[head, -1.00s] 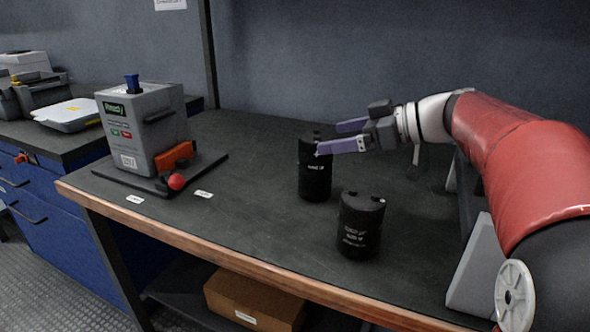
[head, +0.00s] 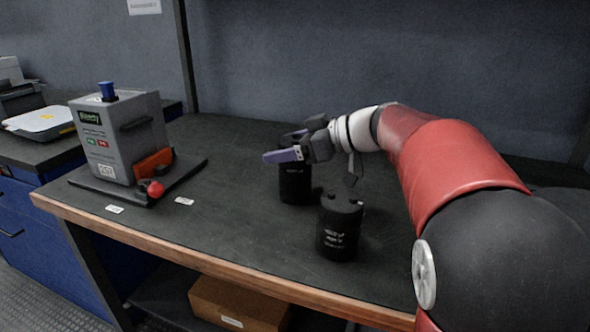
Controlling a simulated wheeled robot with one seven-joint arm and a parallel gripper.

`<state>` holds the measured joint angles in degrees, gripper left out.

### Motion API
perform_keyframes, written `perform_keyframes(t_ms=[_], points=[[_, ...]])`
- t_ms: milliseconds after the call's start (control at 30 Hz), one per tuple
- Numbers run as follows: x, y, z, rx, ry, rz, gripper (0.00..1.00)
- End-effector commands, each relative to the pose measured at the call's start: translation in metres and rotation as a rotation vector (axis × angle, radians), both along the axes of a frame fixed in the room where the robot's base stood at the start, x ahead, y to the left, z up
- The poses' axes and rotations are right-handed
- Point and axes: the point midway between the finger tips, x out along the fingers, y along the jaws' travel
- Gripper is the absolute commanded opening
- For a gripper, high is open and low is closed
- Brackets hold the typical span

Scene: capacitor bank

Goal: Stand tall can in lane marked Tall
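Two black cylindrical cans stand upright on the dark bench top. The rear can (head: 295,186) looks slimmer and taller; the front can (head: 340,232) looks wider and squatter. My gripper (head: 276,147) reaches in from the right at the rear can's top. Its two purple fingers are apart, and the near finger crosses in front of the can's upper end, hiding it. Whether the fingers touch the can cannot be told. Two small white labels (head: 114,209) and (head: 184,201) lie near the bench's front edge at left; their text is too small to read.
A grey box device (head: 118,138) with a blue knob, orange part and red ball (head: 155,189) stands on a dark plate (head: 95,186) at left. Bench space is clear between the plate and the cans. A cardboard box (head: 238,306) sits below the bench.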

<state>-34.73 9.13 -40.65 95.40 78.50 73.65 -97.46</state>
Motion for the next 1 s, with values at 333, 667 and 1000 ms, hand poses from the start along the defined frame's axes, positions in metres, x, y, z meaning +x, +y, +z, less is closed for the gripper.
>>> perform_keyframes(t_ms=[333, 667, 1000], points=[[0.0, 0.0, 0.0, 0.0, 0.0, 0.001, 0.29], [0.0, 0.0, 0.002, 0.002, -0.003, 0.001, 0.1], [0.0, -0.001, 0.034, 0.003, -0.008, 0.0, 0.1]])
